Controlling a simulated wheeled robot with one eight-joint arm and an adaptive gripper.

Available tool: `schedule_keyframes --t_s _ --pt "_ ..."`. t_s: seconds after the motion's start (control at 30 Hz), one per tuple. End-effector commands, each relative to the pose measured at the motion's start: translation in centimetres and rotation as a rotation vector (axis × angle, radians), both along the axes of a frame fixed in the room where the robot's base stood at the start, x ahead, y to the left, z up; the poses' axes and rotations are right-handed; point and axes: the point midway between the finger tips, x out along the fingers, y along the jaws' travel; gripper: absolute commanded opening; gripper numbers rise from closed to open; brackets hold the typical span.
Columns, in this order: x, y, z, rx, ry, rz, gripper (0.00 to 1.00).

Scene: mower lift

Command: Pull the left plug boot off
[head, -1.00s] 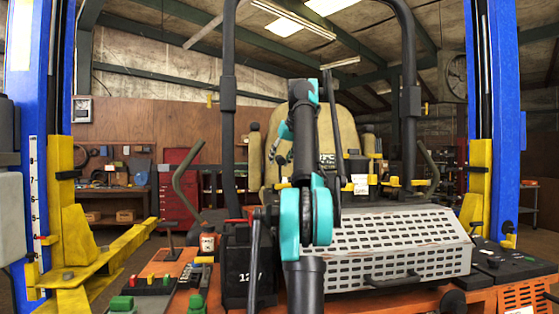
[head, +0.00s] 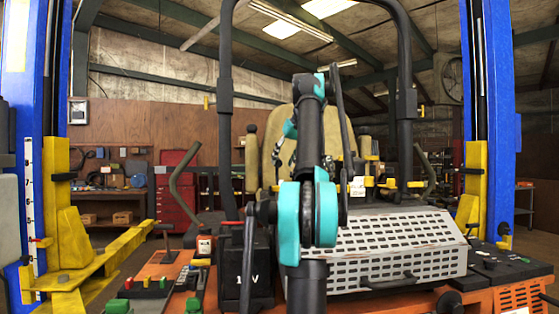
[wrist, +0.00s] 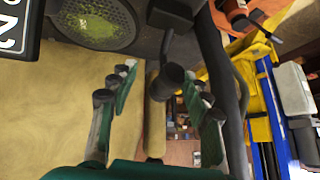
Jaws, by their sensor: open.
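My gripper (wrist: 160,74) is open in the wrist view, with its dark green fingers apart on either side. A dark round-ended knob (wrist: 172,76) shows between the fingertips, with a stem running up from it. I cannot tell whether it touches them or whether it is a plug boot. In the head view my gripper (head: 284,150) is small, partly behind my arm and in front of the tan seat (head: 327,138). I cannot pick out the left plug boot with certainty in either view; my arm hides part of the mower's middle.
A perforated light cover (head: 390,245) lies right of my arm. A black battery (head: 235,272) stands left of it on the orange deck. A black roll bar (head: 226,100) arches over the seat. Blue lift posts (head: 40,120) with yellow arms (head: 110,265) flank the mower. A round mesh (wrist: 92,22) shows in the wrist view.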

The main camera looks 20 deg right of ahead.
Motion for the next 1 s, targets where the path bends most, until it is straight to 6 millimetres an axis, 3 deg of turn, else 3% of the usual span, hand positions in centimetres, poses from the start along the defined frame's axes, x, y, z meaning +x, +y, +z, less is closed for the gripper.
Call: schedule_keyframes --t_s 0.3,0.47,1.0 --pt "-5.2 -0.6 0.0 0.000 0.000 -0.002 0.49" --pt "-7.0 -0.8 0.0 0.000 0.000 -0.001 0.49" --pt "-7.6 -0.8 0.0 -0.001 0.000 0.001 0.49"
